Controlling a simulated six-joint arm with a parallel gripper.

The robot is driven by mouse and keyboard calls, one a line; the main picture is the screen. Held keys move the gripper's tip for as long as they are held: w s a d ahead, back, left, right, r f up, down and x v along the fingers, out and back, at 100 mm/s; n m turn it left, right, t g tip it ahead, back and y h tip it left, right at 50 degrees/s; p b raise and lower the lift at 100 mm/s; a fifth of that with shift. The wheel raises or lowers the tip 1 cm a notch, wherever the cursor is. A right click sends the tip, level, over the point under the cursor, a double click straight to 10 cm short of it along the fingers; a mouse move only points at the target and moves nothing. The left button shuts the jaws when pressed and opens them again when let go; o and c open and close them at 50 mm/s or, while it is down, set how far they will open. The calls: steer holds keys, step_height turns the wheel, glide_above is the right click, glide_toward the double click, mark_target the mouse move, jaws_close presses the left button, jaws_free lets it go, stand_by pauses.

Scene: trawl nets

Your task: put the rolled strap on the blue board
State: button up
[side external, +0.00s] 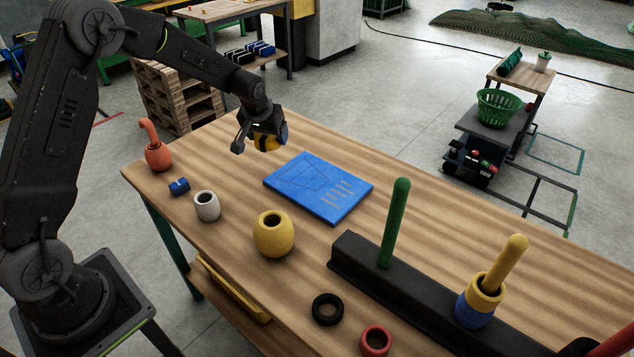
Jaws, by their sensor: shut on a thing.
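My gripper (263,140) is shut on a rounded yellow thing (268,143) with dark parts around it. The jaws hide much of it, and it may be the rolled strap; I cannot tell for sure. My gripper holds it above the table, just left of the far corner of the blue board (290,184). The blue board lies flat on the table with a line drawing and pale marks on it. Nothing rests on the board. A small blue item with a dark band (179,187) lies at the table's left.
An orange pot with a curved neck (158,156), a white cup (207,206) and a yellow pot (273,234) stand left and in front of the board. A black rack (356,262) with a green peg (396,222) stands right. Black (327,309) and red (375,341) rings lie in front.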

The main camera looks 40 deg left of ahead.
glide_above(319, 179)
steer(key=s, duration=0.1)
steer(key=shift+m, duration=0.3)
steer(key=f, duration=0.6)
steer(key=shift+s+d+f, duration=0.2)
steer(key=shift+f, duration=0.2)
steer(key=shift+d+f, duration=0.1)
steer(key=shift+f, duration=1.95)
steer(key=shift+f, duration=0.1)
steer(key=o, duration=0.9)
steer(key=shift+o, duration=0.2)
steer(key=v, duration=1.2)
